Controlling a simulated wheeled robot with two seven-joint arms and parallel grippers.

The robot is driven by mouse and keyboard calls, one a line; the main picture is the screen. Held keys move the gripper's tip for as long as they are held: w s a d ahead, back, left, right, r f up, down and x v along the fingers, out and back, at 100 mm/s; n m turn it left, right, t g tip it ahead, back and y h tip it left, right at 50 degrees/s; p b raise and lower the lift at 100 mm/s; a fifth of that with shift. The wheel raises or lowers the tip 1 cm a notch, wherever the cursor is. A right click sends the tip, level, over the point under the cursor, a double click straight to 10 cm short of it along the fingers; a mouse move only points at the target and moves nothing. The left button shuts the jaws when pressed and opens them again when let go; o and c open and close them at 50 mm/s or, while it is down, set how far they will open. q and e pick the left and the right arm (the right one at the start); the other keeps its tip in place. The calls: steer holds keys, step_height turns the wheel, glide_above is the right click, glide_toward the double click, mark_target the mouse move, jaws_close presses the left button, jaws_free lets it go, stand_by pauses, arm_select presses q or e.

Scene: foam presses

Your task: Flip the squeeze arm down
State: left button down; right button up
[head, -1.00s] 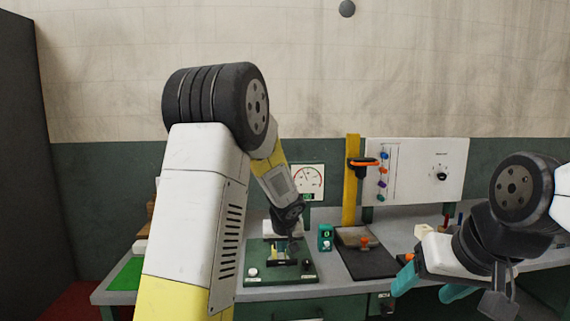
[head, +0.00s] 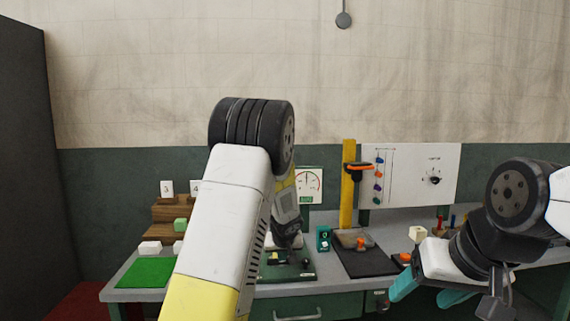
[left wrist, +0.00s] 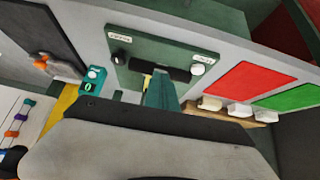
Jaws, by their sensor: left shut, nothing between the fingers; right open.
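The green press board (head: 300,278) lies on the bench and is partly hidden behind my left arm. In the left wrist view, the board (left wrist: 125,72) has a dark bar (left wrist: 172,72) across it, a black knob and a pale knob. The dark bar may be the squeeze arm; its tilt is unclear. My left gripper (left wrist: 160,92) is shut and empty, its teal fingers in front of the bar; contact cannot be told. In the head view its fingertips are hidden. My right gripper (head: 428,290) is open and empty, near the bench front at the right.
A small green counter (head: 323,238) stands right of the board, beside a dark tray (head: 368,262) with a grey and orange piece. Behind are a dial gauge (head: 308,184) and a yellow post (head: 348,200). A green mat (head: 142,272) and wooden steps (head: 163,212) are at left.

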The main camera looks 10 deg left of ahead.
arm_select(q)
steer(key=f, duration=0.1)
steer(key=s+f, duration=0.1)
steer(key=f, duration=0.1)
steer(key=shift+s+a+g, duration=0.15)
steer(key=shift+a+g, duration=0.05)
steer(key=shift+g, duration=0.1)
step_height(320, 180, up, 6)
steer(key=w, duration=0.2)
glide_toward(280, 264)
steer(key=shift+s+d+f, duration=0.3)
steer(key=shift+s, duration=0.4)
steer(key=shift+s+d+f, duration=0.25)
steer(key=shift+s+d, duration=0.05)
steer(key=shift+s, duration=0.4)
steer(key=shift+s+d+f, duration=0.3)
steer(key=shift+s, duration=0.4)
arm_select(e)
steer(key=shift+w+f, duration=0.15)
steer(key=shift+w, duration=0.25)
